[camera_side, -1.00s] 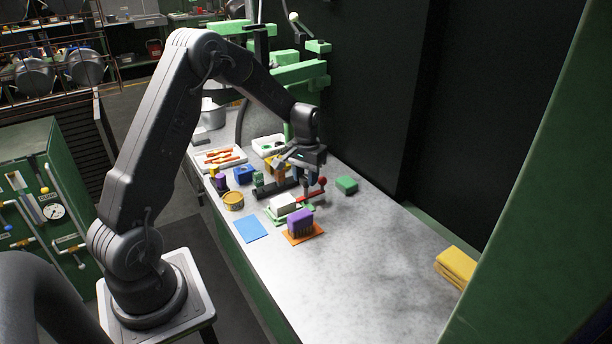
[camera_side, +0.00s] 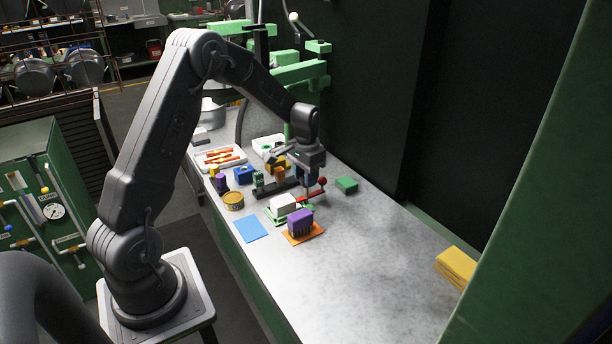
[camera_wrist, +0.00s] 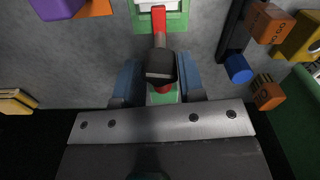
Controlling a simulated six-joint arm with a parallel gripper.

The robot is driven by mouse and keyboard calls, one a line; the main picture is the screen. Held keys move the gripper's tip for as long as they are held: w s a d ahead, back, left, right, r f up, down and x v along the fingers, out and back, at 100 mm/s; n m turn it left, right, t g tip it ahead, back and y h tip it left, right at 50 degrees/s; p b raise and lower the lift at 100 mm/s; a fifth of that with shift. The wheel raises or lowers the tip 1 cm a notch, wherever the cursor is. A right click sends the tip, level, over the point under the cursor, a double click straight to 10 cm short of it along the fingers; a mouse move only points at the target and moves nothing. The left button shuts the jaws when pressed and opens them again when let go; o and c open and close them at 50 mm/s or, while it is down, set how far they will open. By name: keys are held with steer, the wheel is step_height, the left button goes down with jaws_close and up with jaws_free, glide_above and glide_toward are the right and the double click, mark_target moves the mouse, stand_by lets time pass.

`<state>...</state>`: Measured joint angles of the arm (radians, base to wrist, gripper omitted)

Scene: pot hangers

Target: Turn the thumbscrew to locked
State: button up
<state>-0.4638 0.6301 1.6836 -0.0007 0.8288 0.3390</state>
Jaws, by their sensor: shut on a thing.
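In the wrist view, a dark, square-topped knob (camera_wrist: 160,67), apparently the thumbscrew, sits between my two blue-grey fingers. My gripper (camera_wrist: 158,82) is shut on it. A red bar (camera_wrist: 159,22) runs from the knob toward a green base plate (camera_wrist: 176,20) at the top of the view. A little red and green shows below the knob. The fingers hide much of the fixture there, and any lock marking cannot be read.
A white block (camera_side: 283,203) on a green base and a purple block (camera_side: 300,222) on an orange mat stand close by. A dark rail (camera_side: 274,188) with small blocks lies left of my gripper.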

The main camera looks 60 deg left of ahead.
steer(key=shift+r, duration=0.1)
steer(key=o, duration=0.9)
steer(key=shift+o, duration=0.2)
step_height(320, 180, up, 14)
steer(key=s+d+r+t, duration=0.1)
steer(key=s+d+r, duration=0.35)
steer(key=d, duration=0.25)
steer(key=s+d+r+t, duration=0.2)
steer(key=s+d+r, duration=0.1)
steer(key=s+d, duration=0.3)
steer(key=s+d+f+t, duration=0.1)
steer(key=s+d, duration=0.3)
steer(key=s, duration=0.2)
steer(key=s+d+f+m+t, duration=0.1)
steer(key=s+d, duration=0.3)
steer(key=s, duration=0.3)
steer(key=shift+d+t, duration=0.2)
steer(key=shift+t, duration=0.1)
